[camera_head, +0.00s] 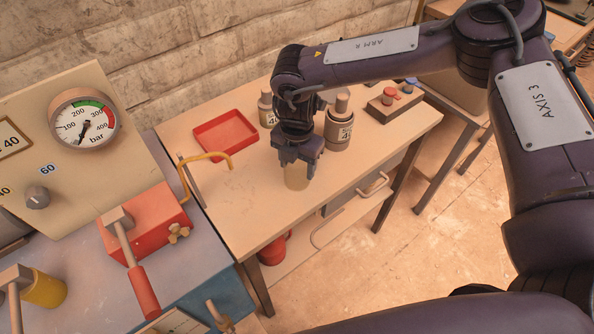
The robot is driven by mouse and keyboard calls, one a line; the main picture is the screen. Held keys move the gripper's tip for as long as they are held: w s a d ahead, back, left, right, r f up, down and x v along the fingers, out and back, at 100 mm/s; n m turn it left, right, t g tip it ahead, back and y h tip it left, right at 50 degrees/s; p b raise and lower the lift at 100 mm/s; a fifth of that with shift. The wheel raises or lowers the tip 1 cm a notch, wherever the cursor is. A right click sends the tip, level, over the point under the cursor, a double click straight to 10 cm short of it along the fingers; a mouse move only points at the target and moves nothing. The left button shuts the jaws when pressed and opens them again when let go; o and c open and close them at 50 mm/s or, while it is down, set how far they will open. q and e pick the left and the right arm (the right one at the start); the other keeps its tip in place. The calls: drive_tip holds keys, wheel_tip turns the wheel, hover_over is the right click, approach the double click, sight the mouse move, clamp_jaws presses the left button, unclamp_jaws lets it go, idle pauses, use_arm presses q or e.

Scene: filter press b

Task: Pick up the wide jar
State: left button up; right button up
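A short, broad, pale tan jar (296,178), which looks like the wide jar, is on or just above the wooden table. Its upper part is hidden by my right gripper (300,162), which points down from above with its dark fingers at the jar's top. Whether the fingers are closed on it cannot be told. Behind the gripper stand a small labelled bottle (267,112) and a larger labelled bottle (339,128), both grey-beige with narrower tops. My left gripper is not in view.
A red tray (225,134) lies at the table's back left. A dark block with red and blue knobs (393,103) is at the right. A yellow bent handle (206,158) rises at the left edge, beside the red press part (146,217) and gauge (84,120). The table front is clear.

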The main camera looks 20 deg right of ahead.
drive_tip(key=c, duration=0.5)
drive_tip(key=shift+o, duration=0.2)
wheel_tip(320, 180, up, 13)
drive_tip(key=b, duration=0.2)
drive_tip(key=shift+w+f+b, duration=0.1)
drive_tip(key=shift+b, duration=0.25)
drive_tip(key=d+r+m, duration=0.1)
drive_tip(key=r+m, duration=0.2)
drive_tip(key=m, duration=0.5)
drive_tip(key=d+r+m, duration=0.1)
drive_tip(key=r+m, duration=0.2)
drive_tip(key=m, duration=0.6)
drive_tip(key=w+d+r+m, duration=0.1)
drive_tip(key=d+r+m, duration=0.1)
drive_tip(key=m, duration=0.7)
drive_tip(key=shift+r+p, duration=0.3)
drive_tip(key=shift+r, duration=0.4)
